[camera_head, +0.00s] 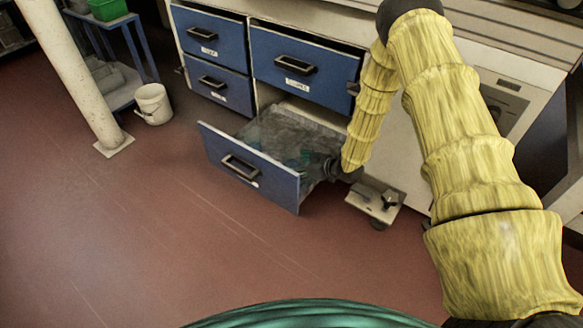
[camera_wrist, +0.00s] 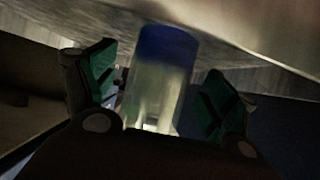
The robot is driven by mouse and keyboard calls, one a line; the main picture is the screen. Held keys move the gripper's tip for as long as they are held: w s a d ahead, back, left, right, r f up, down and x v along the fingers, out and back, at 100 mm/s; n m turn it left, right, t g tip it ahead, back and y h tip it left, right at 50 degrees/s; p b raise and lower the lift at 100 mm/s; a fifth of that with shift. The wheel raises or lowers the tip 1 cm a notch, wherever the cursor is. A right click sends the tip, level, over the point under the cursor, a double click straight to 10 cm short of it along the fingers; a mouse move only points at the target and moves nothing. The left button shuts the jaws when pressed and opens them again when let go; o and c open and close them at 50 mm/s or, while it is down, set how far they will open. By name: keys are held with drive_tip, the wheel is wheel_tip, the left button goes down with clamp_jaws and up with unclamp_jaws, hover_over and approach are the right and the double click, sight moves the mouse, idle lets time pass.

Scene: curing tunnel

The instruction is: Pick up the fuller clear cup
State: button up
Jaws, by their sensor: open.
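One clear cup (camera_wrist: 158,90) shows in the wrist view, between the two green-padded fingers of my gripper (camera_wrist: 162,84). The cup looks see-through, with a blue band at its far end and a pale lower part. I cannot tell whether the blue is contents or something behind it. The fingers are apart, and a gap shows on each side of the cup. In the head view, my gripper (camera_head: 312,162) is down inside the open blue drawer (camera_head: 247,174). The cup cannot be made out there, and no second cup is clear in either view.
The drawer sticks out from a cabinet with other blue drawers (camera_head: 290,64). A wheeled foot (camera_head: 374,201) stands right of it. A white bucket (camera_head: 153,103) and a pale post (camera_head: 78,70) are at the left. The red floor in front is clear.

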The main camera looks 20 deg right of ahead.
drive_tip(key=shift+f+b+x, duration=0.25)
drive_tip(key=shift+b+x, duration=0.3)
drive_tip(key=shift+x, duration=0.65)
drive_tip(key=shift+w+a, duration=0.15)
drive_tip(key=shift+r, duration=0.1)
drive_tip(key=shift+c, duration=0.2)
drive_tip(key=c, duration=1.1)
drive_tip(key=shift+r, duration=0.25)
drive_tip(key=shift+c, duration=0.2)
